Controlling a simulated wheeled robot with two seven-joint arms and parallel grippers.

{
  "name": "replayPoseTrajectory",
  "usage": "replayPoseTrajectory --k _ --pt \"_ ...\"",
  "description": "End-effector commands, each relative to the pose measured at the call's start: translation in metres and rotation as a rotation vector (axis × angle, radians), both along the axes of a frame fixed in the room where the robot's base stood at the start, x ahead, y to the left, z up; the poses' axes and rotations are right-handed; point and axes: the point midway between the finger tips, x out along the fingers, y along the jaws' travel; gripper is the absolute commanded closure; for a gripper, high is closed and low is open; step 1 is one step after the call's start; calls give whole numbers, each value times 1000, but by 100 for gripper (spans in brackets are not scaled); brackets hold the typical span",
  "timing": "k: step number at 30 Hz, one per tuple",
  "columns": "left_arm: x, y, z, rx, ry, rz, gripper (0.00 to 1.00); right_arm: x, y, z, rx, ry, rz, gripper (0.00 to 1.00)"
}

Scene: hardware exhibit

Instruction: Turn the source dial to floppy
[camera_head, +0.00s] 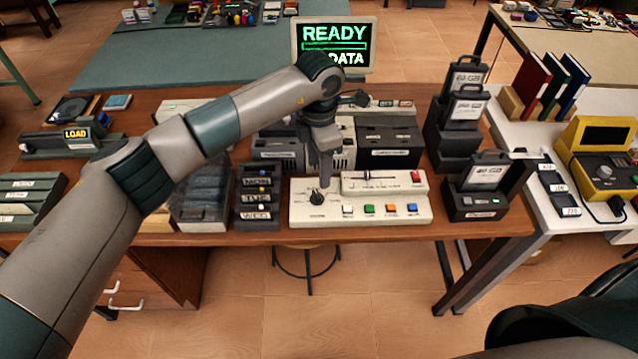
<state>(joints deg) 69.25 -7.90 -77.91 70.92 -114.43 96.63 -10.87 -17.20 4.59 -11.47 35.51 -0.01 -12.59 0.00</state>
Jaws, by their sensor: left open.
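The source dial (317,198) is a black round knob on the left part of a cream control panel (385,211) at the table's front edge. The labels around the dial are too small to read. My left gripper (326,174) points down just above and slightly right of the dial. It is open, and I see nothing held in it. I cannot tell whether its fingertips touch the dial. My right gripper is not in view.
The panel also has a slider (372,175), a red button (415,177) and a row of coloured buttons. Black labelled blocks (257,197) stand close on the left, a drive (475,201) on the right. A monitor (334,45) behind reads READY and DATA.

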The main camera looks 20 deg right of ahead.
Motion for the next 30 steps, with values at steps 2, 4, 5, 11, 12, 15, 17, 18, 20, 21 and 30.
replayPoseTrajectory --k 2,4,5,11,12,15,17,18,20,21,30 --pt "-1 0 -13 2 4 1 53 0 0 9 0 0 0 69" --pt "-1 0 -25 3 3 2 53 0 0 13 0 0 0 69" --pt "-2 0 -31 2 4 1 53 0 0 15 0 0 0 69" --pt "-1 0 -63 2 3 1 53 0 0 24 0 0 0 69" --pt "-1 0 -67 1 2 1 53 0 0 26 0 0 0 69" --pt "-1 0 -77 1 1 0 53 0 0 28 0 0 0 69" --pt "-1 0 -81 1 1 -1 53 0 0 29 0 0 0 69" --pt "0 0 -83 1 0 0 53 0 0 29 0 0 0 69" --pt "0 0 -85 0 0 0 53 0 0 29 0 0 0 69" --pt "0 0 -86 0 0 -1 53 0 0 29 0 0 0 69" --pt "0 0 -86 0 -1 -1 63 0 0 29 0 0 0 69"
